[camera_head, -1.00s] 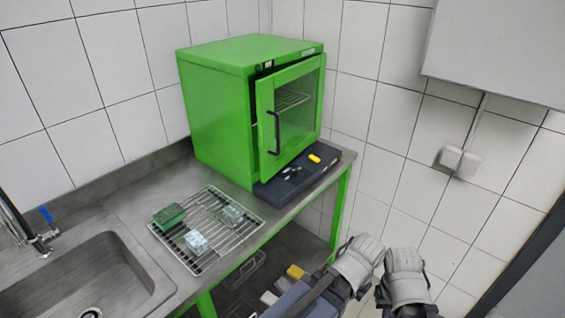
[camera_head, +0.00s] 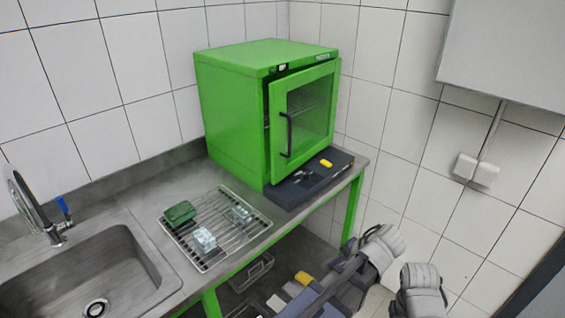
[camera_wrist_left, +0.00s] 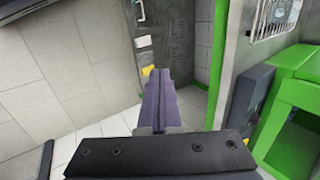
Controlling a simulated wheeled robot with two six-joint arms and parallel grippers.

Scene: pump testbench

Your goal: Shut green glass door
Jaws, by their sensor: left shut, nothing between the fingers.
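The green glass door (camera_head: 305,115) is on the front of a green cabinet (camera_head: 232,110) on the bench. It stands ajar, with a dark gap along its top and left edges. A dark bar handle (camera_head: 287,135) is on its left side. A wire shelf shows through the glass. My left gripper (camera_head: 310,298) is low in front of the bench, below and apart from the door. In the left wrist view its fingers (camera_wrist_left: 159,100) are pressed together and empty. Only a pale link of my right arm shows at the lower right; its gripper is out of frame.
A dark tray (camera_head: 312,182) with a yellow item (camera_head: 326,162) lies below the door. A wire rack (camera_head: 225,222) holds a green block and clear pieces. A sink (camera_head: 85,275) is at left. A wall box (camera_head: 510,50) hangs at upper right.

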